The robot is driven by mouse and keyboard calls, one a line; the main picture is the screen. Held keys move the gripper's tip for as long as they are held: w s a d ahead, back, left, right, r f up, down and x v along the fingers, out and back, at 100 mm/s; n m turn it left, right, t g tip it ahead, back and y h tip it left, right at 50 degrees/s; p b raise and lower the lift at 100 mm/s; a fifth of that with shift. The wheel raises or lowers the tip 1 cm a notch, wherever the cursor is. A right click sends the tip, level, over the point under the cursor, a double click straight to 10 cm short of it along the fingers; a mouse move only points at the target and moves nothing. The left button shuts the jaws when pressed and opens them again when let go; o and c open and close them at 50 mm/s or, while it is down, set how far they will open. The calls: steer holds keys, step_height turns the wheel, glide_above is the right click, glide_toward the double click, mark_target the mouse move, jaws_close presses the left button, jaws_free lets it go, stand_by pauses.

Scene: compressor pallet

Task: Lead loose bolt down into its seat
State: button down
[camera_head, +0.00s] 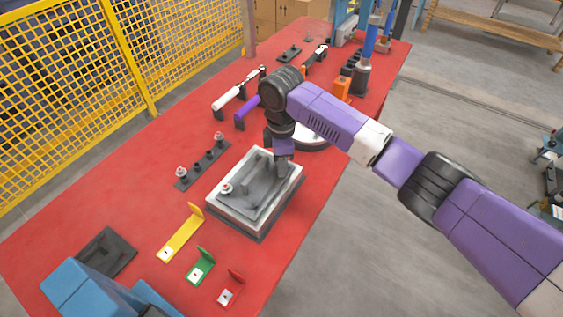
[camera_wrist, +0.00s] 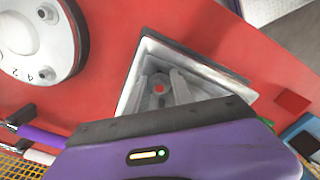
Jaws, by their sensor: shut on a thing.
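A grey metal housing (camera_head: 245,220), a shallow box with raised edges, sits on the red table; one corner of its rim (camera_wrist: 205,62) shows in the wrist view. My gripper (camera_head: 283,160) points down over its far right corner. In the wrist view my grey fingers (camera_wrist: 160,90) close around a bolt with a red top (camera_wrist: 159,88), over the inside of that corner. The bolt's lower end and its seat are hidden, so I cannot tell how deep it sits. Another red-topped bolt (camera_head: 226,188) stands at the housing's left side.
A dark rack (camera_head: 203,163) with upright bolts lies left of the housing. A white round plate (camera_head: 318,134) is close behind my gripper. Yellow (camera_head: 180,236), green (camera_head: 201,267) and red (camera_head: 231,290) brackets lie in front. A yellow mesh fence (camera_head: 70,70) borders the left.

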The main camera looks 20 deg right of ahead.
stand_by(0.3)
steer(key=c, duration=1)
jaws_free()
steer(key=shift+f, duration=0.1)
steer(key=shift+r+b, duration=0.3)
steer(key=shift+r, duration=3.7)
